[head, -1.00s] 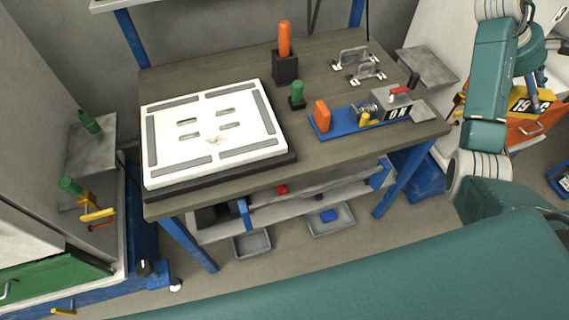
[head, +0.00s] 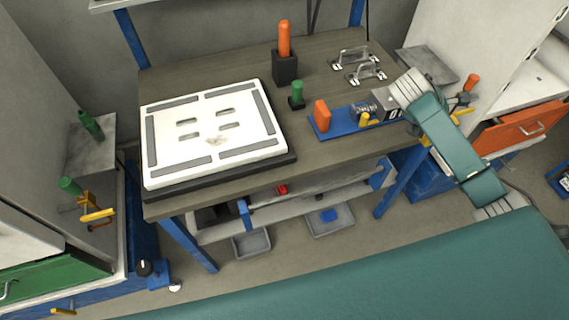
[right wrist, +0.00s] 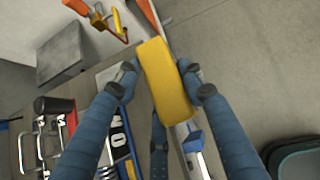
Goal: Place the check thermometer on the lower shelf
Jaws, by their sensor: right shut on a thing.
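My right gripper (right wrist: 161,84) is shut on a yellow block, which I take to be the check thermometer (right wrist: 167,90). The block sits between the two blue fingers in the right wrist view, its display side not visible. In the head view my right forearm hides the gripper and nearly all of the block, near the table's right end. The lower shelf (head: 300,206) is a pale board under the workbench, partly hidden by the bench top. My left gripper is not in view.
The bench top (head: 330,155) carries a white plate (head: 245,115), a blue fixture (head: 340,128) and upright handles. A blue bench leg (head: 398,185) stands at the right. Grey trays (head: 330,222) are below. A clamp with an orange handle (head: 471,82) is beside the bench.

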